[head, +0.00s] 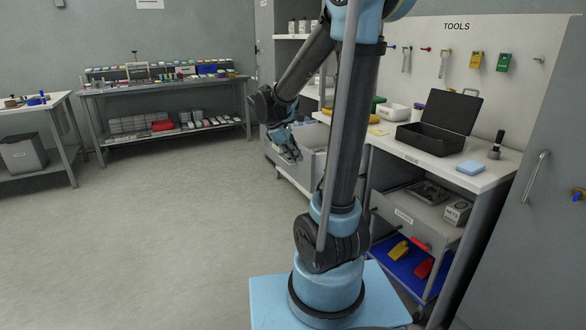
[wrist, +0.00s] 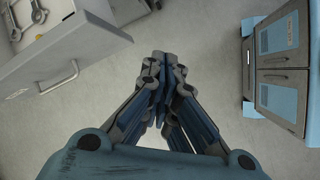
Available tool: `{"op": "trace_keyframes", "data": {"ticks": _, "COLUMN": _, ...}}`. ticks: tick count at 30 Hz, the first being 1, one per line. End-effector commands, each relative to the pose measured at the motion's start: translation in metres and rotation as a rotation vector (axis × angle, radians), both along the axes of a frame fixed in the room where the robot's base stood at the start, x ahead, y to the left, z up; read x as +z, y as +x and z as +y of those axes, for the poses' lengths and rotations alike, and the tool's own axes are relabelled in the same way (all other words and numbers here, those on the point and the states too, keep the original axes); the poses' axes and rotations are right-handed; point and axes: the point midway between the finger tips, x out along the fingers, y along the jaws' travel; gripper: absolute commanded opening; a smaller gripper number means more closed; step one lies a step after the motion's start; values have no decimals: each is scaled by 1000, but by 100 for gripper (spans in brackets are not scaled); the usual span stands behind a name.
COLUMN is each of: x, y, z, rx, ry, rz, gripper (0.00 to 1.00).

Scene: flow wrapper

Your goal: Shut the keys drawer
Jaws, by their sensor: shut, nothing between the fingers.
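My gripper (head: 291,154) is shut and empty, pointing downward left of the bench in the head view. In the wrist view its closed fingertips (wrist: 164,62) are over bare floor. An open grey drawer (wrist: 75,45) with a bar handle shows at the upper left of the wrist view, with spanners (wrist: 35,15) inside. The fingers are apart from its front. Its label is too small to read. In the head view a pale open drawer front (head: 295,178) stands just below my gripper, and a labelled drawer (head: 404,216) sits under the tool bench. I cannot tell which is the keys drawer.
The tool bench (head: 490,182) carries an open black case (head: 425,140). A blue lower shelf (head: 385,262) holds red and yellow items. A tall grey cabinet (head: 545,235) stands at the right. Shelved benches stand at the far left. The floor (head: 150,240) at the left is clear.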

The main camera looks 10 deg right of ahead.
Motion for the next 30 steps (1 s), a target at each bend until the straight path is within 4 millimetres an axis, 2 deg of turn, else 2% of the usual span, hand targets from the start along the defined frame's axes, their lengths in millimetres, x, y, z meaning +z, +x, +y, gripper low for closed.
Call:
{"op": "trace_keyframes", "data": {"ticks": 3, "x": -5, "y": 30, "z": 11, "rx": 99, "ry": -64, "rz": 43, "gripper": 0}}
{"op": "trace_keyframes", "data": {"ticks": 15, "x": -37, "y": 116, "z": 55, "rx": 404, "ry": -285, "rz": 206, "gripper": 0}}
{"op": "trace_keyframes", "data": {"ticks": 18, "x": -45, "y": 131, "z": 65, "rx": 459, "ry": -328, "rz": 241, "gripper": 0}}
{"op": "trace_keyframes", "data": {"ticks": 24, "x": -56, "y": 146, "z": 76, "rx": 521, "ry": -380, "rz": 283, "gripper": 0}}
{"op": "trace_keyframes", "data": {"ticks": 30, "x": -64, "y": 151, "z": 72, "rx": 532, "ry": -390, "rz": 293, "gripper": 0}}
